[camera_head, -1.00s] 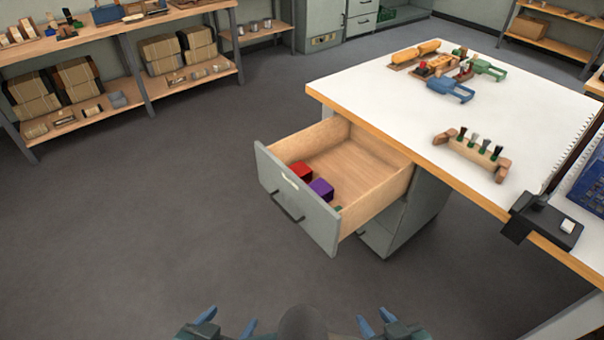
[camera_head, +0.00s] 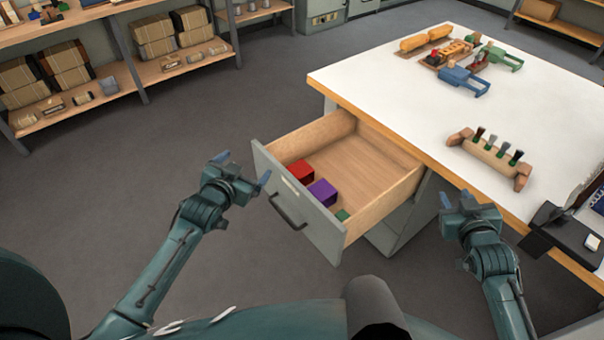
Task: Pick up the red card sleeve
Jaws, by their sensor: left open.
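The red card sleeve (camera_head: 300,172) is a small red block-like shape inside the open drawer (camera_head: 375,208), close to its front panel. A purple piece (camera_head: 322,192) sits beside it, and a green piece (camera_head: 342,215) shows partly behind the front panel. My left gripper (camera_head: 241,170) is open and empty, outside the drawer, to the left of its front panel. My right gripper (camera_head: 456,200) is in front of the table edge, right of the drawer; its blue fingertips appear apart, with nothing seen between them.
The drawer's grey front panel (camera_head: 296,203) and handle (camera_head: 287,213) stand between my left gripper and the sleeve. The white worktable (camera_head: 400,100) carries a wooden brush rack (camera_head: 490,155) and several blue, green and yellow tools. Shelves (camera_head: 165,75) stand at back left.

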